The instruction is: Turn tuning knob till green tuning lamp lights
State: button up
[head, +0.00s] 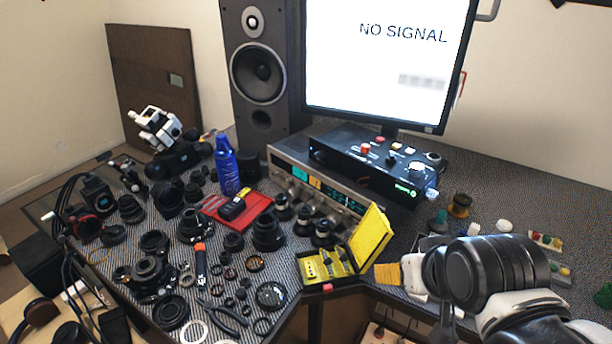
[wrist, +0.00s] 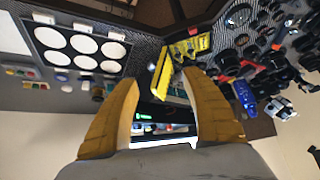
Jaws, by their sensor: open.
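The silver-fronted tuner (head: 281,165) stands on the desk below the monitor, with cyan and orange panels and a faint green dial strip. Dark round parts stand before its front, so I cannot clearly pick out the tuning knob or a lit green tuning lamp. My gripper (head: 388,274) is at the lower right in the head view, right of the yellow case and apart from the tuner. In the wrist view its two yellow fingers (wrist: 163,82) are spread and empty. Part of the equipment shows small between them.
A black control box (head: 362,168) with small knobs and green lettering sits on the tuner. An open yellow case (head: 371,238) stands between my gripper and the tuner. Lens parts and tools crowd the left desk. The monitor (head: 385,75) reads NO SIGNAL.

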dwell(0.7)
jog(key=m+y+p, duration=0.2)
jog(key=m+y, duration=0.5)
jog(key=m, duration=0.3)
send_over(433, 198)
jog(key=s+a, duration=0.7)
jog(key=a, duration=0.3)
jog(key=d+f+m+t+y+p, duration=0.1)
jog(key=d+f+m+t+y, duration=0.25)
jog(key=d, duration=0.55)
jog(key=d+f+m+t+y, duration=0.2)
jog(key=d+f+t, duration=0.15)
jog(key=d, duration=0.55)
jog(key=shift+g, duration=0.5)
jog(key=b+x, duration=0.1)
jog(key=x, duration=0.4)
jog(key=b+x, duration=0.2)
jog(key=x, duration=0.4)
jog(key=shift+w+d+f, duration=0.15)
jog(key=shift+w+d, duration=0.1)
jog(key=c, duration=1.2)
